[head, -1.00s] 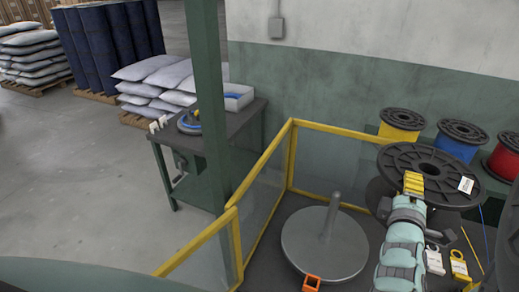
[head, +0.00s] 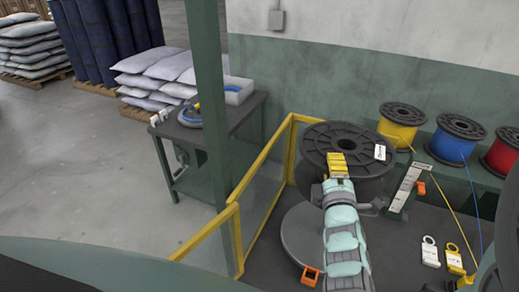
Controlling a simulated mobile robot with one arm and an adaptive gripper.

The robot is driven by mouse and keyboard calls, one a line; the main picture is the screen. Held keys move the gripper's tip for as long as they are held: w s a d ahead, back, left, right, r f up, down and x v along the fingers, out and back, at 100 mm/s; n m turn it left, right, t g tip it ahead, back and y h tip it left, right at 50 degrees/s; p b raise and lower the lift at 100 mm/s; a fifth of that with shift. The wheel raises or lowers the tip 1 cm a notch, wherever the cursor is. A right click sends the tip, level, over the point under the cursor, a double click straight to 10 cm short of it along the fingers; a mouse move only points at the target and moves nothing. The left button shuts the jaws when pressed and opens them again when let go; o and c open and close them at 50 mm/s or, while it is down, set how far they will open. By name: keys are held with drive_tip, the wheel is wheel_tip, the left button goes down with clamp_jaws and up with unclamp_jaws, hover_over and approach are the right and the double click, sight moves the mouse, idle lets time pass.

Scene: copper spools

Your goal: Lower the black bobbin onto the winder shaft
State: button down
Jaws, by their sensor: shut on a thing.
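The black bobbin (head: 316,142) is a large spool with a white label on its upper flange, seen in the head view right of centre. My gripper (head: 338,160) has yellow fingers and is shut on the near side of its upper flange, holding it roughly level. The winder's round grey plate (head: 297,236) shows at the left of my arm, nearer than the bobbin. The winder shaft is hidden behind my arm and the bobbin, so I cannot tell whether the bobbin's hole lines up with it.
A yellow-framed clear guard (head: 262,175) stands close left of the bobbin. Yellow (head: 402,114), blue (head: 455,146) and red (head: 506,153) spools sit on a shelf at right. A grey upright with a scale (head: 405,187) stands right of my arm. An orange bracket (head: 310,277) is at the plate's near edge.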

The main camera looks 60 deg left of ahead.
wheel_tip(320, 180, down, 24)
drive_tip(key=b, duration=2.3)
drive_tip(key=shift+f, duration=0.2)
drive_tip(key=shift+w, duration=0.1)
drive_tip(key=c, duration=1)
unclamp_jaws()
drive_tip(key=shift+f, duration=0.1)
drive_tip(key=shift+d, duration=0.1)
drive_tip(key=v, duration=1)
drive_tip(key=shift+d+f, duration=0.1)
drive_tip(key=shift+d, duration=0.15)
drive_tip(key=shift+v, duration=0.75)
drive_tip(key=shift+a, duration=0.1)
